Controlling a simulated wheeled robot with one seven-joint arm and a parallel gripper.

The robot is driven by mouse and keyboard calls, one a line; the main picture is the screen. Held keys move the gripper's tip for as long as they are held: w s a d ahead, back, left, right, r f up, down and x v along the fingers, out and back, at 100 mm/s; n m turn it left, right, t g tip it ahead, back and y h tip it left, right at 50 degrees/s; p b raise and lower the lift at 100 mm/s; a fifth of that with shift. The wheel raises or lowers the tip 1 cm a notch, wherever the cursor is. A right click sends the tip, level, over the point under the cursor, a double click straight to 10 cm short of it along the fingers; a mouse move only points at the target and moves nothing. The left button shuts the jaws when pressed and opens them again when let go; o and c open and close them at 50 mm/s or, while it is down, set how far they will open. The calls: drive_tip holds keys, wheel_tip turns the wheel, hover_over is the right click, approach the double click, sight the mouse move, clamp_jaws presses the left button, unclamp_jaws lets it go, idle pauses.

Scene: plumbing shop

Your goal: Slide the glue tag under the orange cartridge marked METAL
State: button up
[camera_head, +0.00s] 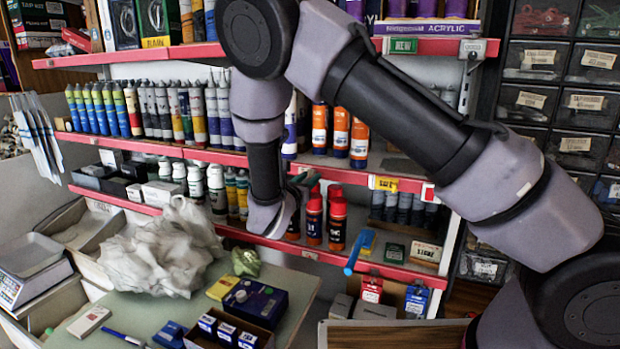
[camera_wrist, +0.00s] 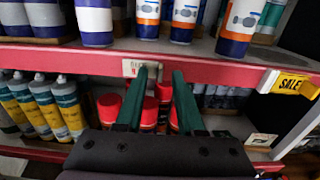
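Orange cartridges with white labels stand on the middle shelf in the head view (camera_head: 341,131). Their lower ends show in the wrist view (camera_wrist: 185,15). I cannot read which one is marked METAL. A small pale tag (camera_wrist: 131,68) sits on the red shelf edge below them, left of centre in the wrist view; its lettering is too blurred to read surely. My gripper (camera_wrist: 160,72) is open, its two dark green fingers pointing at the shelf edge. The left fingertip overlaps the tag in the picture; I cannot tell whether they touch. My arm hides part of the shelf in the head view.
A yellow SALE tag (camera_wrist: 288,83) hangs on the same edge at right. Red-capped bottles (camera_head: 336,225) stand on the shelf below, behind my fingers. A blue-handled brush (camera_head: 357,252) sticks out there. A worktable (camera_head: 130,310) holds a plastic bag (camera_head: 165,250) and boxes.

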drive_tip(key=shift+w+d, duration=0.15)
drive_tip(key=shift+w, duration=0.3)
drive_tip(key=shift+c, duration=0.3)
clamp_jaws()
idle(0.9)
